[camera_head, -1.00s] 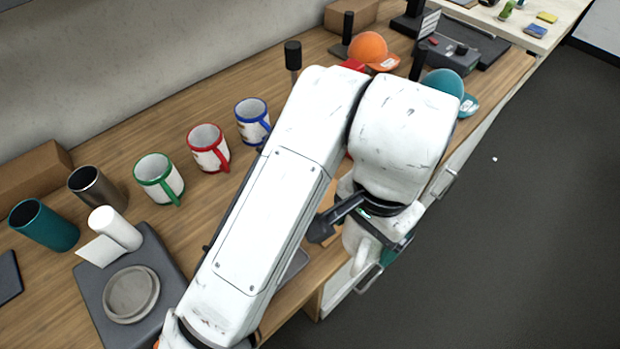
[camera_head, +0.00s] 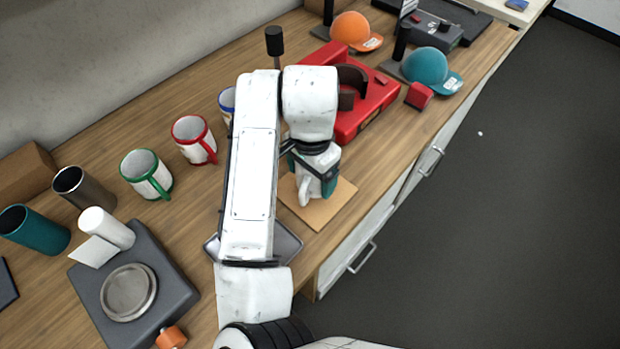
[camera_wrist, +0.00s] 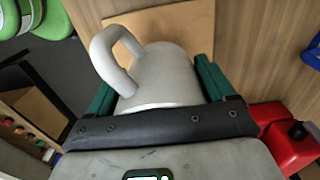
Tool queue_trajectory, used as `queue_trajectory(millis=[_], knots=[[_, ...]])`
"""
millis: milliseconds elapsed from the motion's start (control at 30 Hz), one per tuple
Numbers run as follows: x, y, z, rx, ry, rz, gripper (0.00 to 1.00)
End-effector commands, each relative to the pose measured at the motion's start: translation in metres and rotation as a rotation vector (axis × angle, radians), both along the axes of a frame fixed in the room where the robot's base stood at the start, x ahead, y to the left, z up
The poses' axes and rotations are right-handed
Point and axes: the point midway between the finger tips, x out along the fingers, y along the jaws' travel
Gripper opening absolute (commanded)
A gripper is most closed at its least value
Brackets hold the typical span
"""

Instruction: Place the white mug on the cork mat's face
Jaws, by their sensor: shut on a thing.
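My gripper (camera_wrist: 158,88) is shut on the white mug (camera_wrist: 167,72), with one green finger on each side of it. The mug's handle sticks out to the left in the wrist view. In the head view the mug (camera_head: 305,190) shows only in part below my wrist, over the cork mat (camera_head: 320,212). The square tan mat also shows behind the mug in the wrist view (camera_wrist: 195,22). The mug looks close to upright over the mat. I cannot tell whether its base touches the mat.
A red heat press (camera_head: 372,108) stands just behind the mat. A grey tray (camera_head: 287,243) lies partly under my arm. Mugs with red (camera_head: 193,138) and green (camera_head: 146,174) trim stand to the left. The bench's front edge is close to the mat.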

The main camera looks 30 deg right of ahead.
Motion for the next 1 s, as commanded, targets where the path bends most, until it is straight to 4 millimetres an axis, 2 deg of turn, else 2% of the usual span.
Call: queue_trajectory(millis=[100, 300, 733, 767, 933, 1000], knots=[[0.006, 0.000, -0.009, 0.002, 0.002, 0.002, 0.39], [0.005, 0.000, -0.033, 0.001, 0.000, 0.002, 0.39], [0.005, 0.000, -0.041, -0.001, 0.000, 0.001, 0.39], [0.005, 0.000, -0.041, 0.000, 0.000, 0.001, 0.84], [0.005, 0.000, -0.040, 0.000, 0.000, 0.001, 1.00], [0.005, 0.000, -0.040, 0.000, 0.000, 0.001, 1.00]])
